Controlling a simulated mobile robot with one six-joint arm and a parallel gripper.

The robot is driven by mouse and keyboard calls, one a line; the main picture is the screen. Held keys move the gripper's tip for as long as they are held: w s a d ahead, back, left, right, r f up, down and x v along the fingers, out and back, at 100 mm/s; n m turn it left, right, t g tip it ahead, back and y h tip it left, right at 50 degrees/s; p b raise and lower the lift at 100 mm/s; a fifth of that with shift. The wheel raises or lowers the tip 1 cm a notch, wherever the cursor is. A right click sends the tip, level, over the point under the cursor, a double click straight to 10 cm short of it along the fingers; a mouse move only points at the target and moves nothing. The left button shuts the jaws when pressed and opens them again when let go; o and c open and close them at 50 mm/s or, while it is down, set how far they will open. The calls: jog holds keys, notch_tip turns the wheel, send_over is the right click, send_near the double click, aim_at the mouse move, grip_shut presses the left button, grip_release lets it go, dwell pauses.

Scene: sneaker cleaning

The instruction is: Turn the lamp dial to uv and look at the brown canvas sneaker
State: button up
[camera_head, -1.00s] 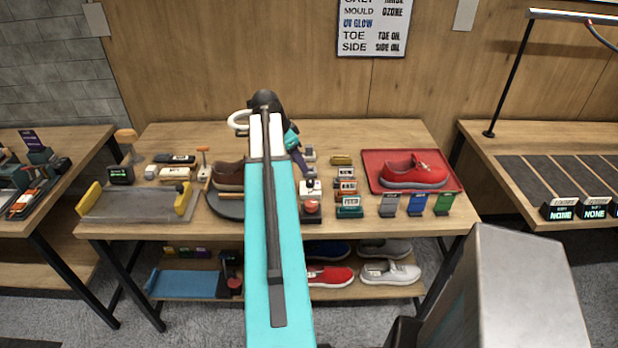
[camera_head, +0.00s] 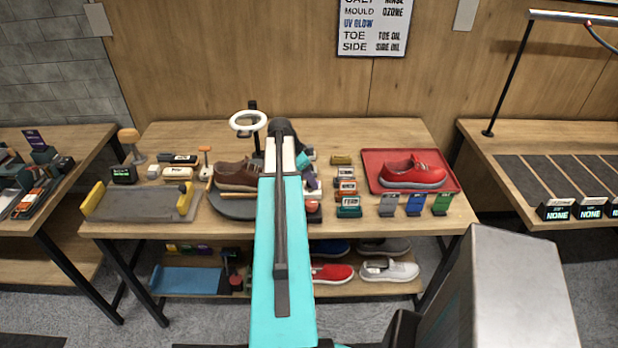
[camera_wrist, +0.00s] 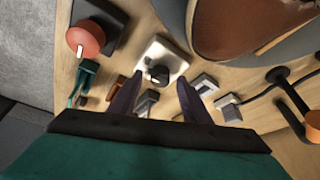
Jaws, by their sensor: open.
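The brown sneaker (camera_head: 237,174) lies on a dark round stand (camera_head: 232,207) on the middle table, left of my arm; its brown side (camera_wrist: 250,32) fills the upper right of the wrist view. The white ring lamp (camera_head: 247,122) stands behind it. In the wrist view, a white block with a dark knob (camera_wrist: 158,74), which looks like the lamp dial, lies between and just beyond my fingertips. Its setting is not readable. My gripper (camera_wrist: 160,81) is open, with one finger toward each side of the knob; contact is not clear. In the head view my arm mostly hides it.
A red-topped button (camera_wrist: 86,39) stands left of the dial. Small labelled blocks (camera_head: 348,203) lie to the right on the table. A red tray (camera_head: 372,172) holds a red sneaker (camera_head: 413,170). A grey tray (camera_head: 135,204) is at the left.

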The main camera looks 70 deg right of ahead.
jog(key=shift+f, duration=0.2)
jog(key=c, duration=1)
jog(key=shift+c, duration=0.2)
